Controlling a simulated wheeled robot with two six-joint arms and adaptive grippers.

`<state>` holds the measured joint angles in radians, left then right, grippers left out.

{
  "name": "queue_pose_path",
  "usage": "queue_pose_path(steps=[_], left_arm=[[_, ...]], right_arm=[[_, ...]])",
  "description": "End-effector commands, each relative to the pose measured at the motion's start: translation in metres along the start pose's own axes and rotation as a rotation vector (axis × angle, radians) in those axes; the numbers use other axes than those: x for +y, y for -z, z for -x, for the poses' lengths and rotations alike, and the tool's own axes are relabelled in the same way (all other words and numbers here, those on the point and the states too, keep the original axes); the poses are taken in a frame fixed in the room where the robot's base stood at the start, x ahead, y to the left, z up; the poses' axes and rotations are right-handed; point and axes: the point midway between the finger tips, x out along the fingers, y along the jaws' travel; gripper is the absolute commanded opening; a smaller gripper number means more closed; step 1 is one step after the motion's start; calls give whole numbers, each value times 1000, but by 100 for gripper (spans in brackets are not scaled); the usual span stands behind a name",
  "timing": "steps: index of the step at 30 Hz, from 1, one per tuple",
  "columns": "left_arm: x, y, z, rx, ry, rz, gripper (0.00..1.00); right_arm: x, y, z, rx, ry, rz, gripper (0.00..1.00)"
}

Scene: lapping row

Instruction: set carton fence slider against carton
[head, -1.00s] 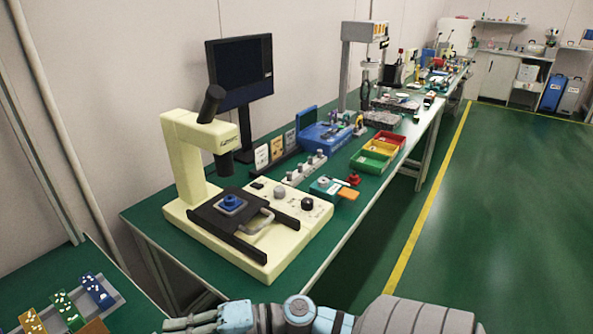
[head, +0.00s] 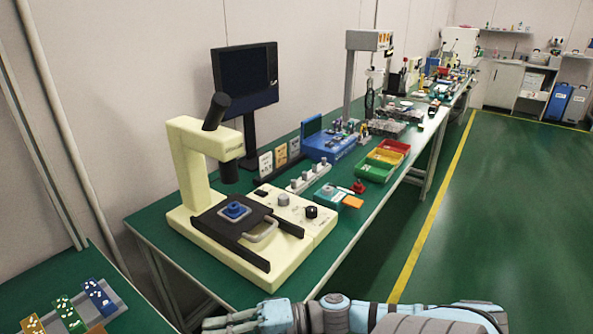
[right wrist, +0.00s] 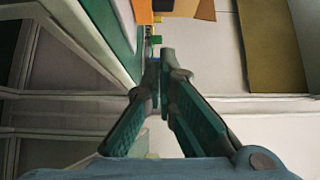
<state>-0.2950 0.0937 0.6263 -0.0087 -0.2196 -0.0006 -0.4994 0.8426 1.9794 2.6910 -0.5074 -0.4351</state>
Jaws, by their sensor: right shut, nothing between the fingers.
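No fence slider can be made out for sure in either view. A brown, carton-like piece (right wrist: 190,9) shows at the top edge of the right wrist view, cut off by the frame. An orange block (right wrist: 140,10) is just left of it. My right gripper (right wrist: 160,55) is shut and empty, its fingertips below these two in the picture and apart from the brown piece. In the head view the right gripper (head: 208,325) lies at the bottom edge, in front of the bench. My left gripper is in neither view.
A green bench (head: 150,222) carries a cream microscope (head: 190,160), a monitor (head: 245,80), a blue case (head: 328,143) and coloured bins (head: 372,165). A tray of coloured cards (head: 115,300) is at lower left. The green floor (head: 500,220) on the right is clear.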

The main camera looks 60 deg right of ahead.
Motion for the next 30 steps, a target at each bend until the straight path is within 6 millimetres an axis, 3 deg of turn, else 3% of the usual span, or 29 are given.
queue_pose_path(steps=[3,11,16,22,30], left_arm=[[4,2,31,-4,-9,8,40],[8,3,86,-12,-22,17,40],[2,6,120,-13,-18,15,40],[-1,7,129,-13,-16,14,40],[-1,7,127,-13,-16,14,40]], right_arm=[[-9,2,18,4,-5,-4,0],[-11,2,66,8,-2,-2,0],[-10,2,112,8,-1,0,0],[-3,1,143,4,1,1,0],[-1,0,146,2,3,1,0]])
